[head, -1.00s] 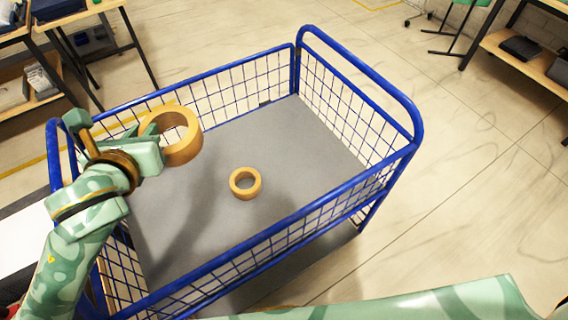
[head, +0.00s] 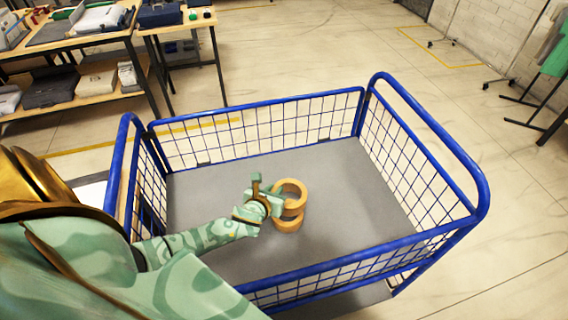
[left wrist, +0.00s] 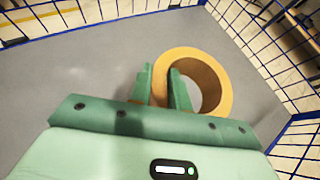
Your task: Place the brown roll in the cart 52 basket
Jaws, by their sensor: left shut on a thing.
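My left gripper (head: 274,203) is shut on the wall of a brown roll (head: 302,190), a wide tape-like ring. It holds the roll inside the blue wire-mesh cart basket (head: 262,104). No cart number is readable. My right gripper is not in view.
The basket's grey floor (head: 350,185) is bare around the rolls. Its blue rails and mesh walls enclose my left forearm. Wooden tables with folded clothes (head: 95,20) stand behind at the left. A dark rack stand (head: 530,110) stands at the right.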

